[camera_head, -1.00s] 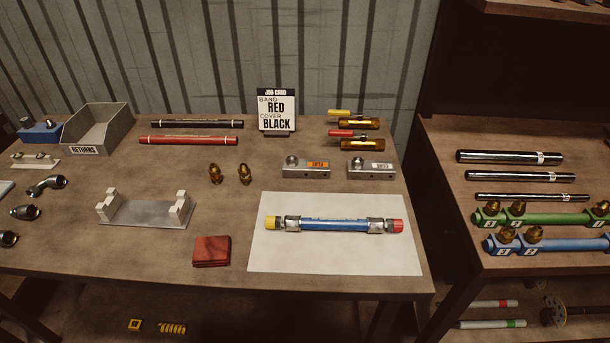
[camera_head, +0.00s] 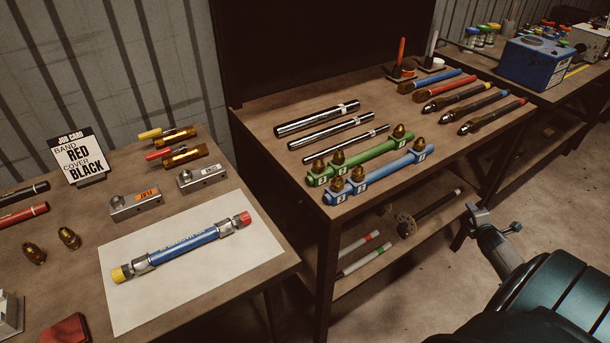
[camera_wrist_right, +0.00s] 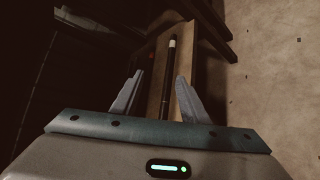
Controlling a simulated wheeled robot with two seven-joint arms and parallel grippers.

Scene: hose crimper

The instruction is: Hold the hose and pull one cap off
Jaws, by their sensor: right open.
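The blue hose (camera_head: 190,245) lies on a white sheet (camera_head: 155,308) on the left bench. It has a metal fitting near each end. A yellow cap (camera_head: 122,274) sits on its near left end and a red cap (camera_head: 244,219) on its far right end. My right gripper (camera_head: 494,219) is at the right of the head view, over the floor and well away from the hose. In the right wrist view its two fingers (camera_wrist_right: 154,97) are apart with nothing between them. My left gripper is not in view.
The job card (camera_head: 80,158) stands behind the hose, near two metal blocks (camera_head: 133,205). A second bench (camera_head: 270,130) to the right holds metal rods, a green rack (camera_head: 360,155) and a blue rack (camera_head: 380,173). A gap separates the benches. Open floor (camera_head: 560,190) lies at right.

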